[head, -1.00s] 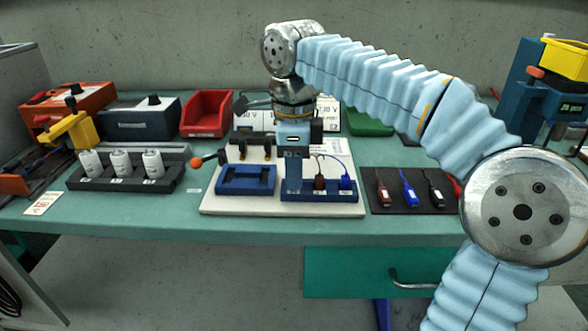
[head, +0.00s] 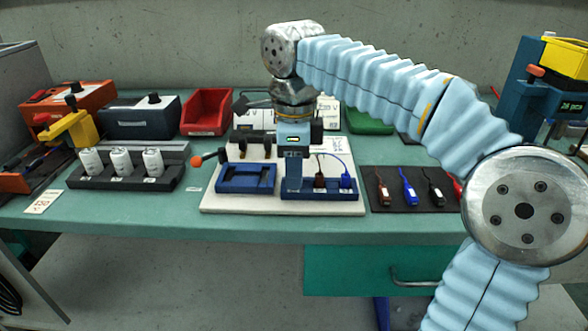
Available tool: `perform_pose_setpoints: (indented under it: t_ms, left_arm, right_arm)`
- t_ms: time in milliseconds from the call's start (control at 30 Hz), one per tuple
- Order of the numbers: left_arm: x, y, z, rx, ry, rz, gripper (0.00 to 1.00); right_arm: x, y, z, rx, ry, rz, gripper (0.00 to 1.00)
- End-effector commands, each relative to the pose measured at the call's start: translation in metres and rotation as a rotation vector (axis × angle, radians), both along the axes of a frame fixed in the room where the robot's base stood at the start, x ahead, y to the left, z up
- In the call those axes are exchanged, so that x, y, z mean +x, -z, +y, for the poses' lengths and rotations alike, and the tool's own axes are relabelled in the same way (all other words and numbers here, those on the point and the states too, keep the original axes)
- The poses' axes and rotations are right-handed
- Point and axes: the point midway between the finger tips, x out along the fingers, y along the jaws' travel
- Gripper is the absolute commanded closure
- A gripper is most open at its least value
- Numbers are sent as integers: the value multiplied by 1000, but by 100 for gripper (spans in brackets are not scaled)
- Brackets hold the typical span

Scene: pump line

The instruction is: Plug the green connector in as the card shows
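My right gripper (head: 292,180) points down over the left end of the blue socket block (head: 345,196) on the white board. Its fingertips are small and partly lost against the block, so I cannot tell whether they are open or shut. I cannot make out a green connector anywhere. A brown connector (head: 319,182) and a blue connector (head: 345,181) with wires stand in the block, right of the gripper. A white card (head: 327,109) stands behind, partly hidden by my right arm. My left gripper is not in view.
A black mat (head: 412,208) with several loose connectors lies to the right. White cylinders in a rack (head: 125,185), a red bin (head: 207,128) and a green bin (head: 368,125) stand around.

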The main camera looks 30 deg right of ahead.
Motion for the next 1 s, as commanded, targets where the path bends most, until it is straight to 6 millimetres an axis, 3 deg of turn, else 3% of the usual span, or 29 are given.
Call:
perform_pose_setpoints:
  t_ms: [167,667,1000]
  left_arm:
    - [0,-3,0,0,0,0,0]
    - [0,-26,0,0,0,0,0]
    - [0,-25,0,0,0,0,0]
  right_arm:
    - [-1,1,1,1,-2,16,74]
    - [-1,-24,1,1,-1,7,74]
    - [0,-38,1,0,-1,4,74]
